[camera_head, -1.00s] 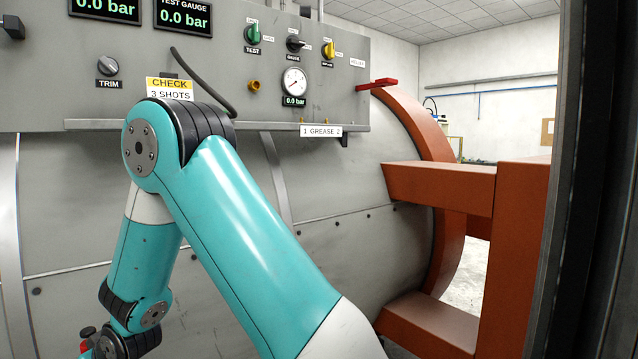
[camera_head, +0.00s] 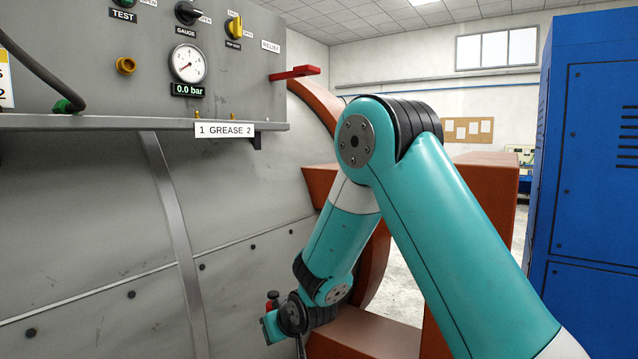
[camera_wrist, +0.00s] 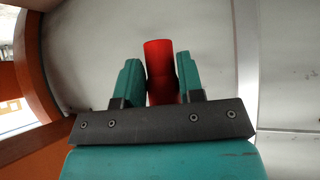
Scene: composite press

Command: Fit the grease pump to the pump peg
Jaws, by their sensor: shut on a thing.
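My gripper (camera_wrist: 160,85) is shut on a red cylinder, which looks like the grease pump (camera_wrist: 159,60). Its teal jaws sit on either side of the cylinder, and its lower part is hidden behind the gripper's dark bar. In the head view my gripper (camera_head: 272,328) is low, in front of the grey press wall. A small red and dark piece, probably the pump (camera_head: 272,300), shows just above it. I cannot make out the pump peg in either view.
The grey press panel (camera_head: 80,70) has a ledge with a "1 GREASE 2" label (camera_head: 224,130). A red lever (camera_head: 295,73) juts from its right end. An orange-brown frame (camera_head: 370,335) stands close beside my gripper. A blue cabinet (camera_head: 595,150) is at right.

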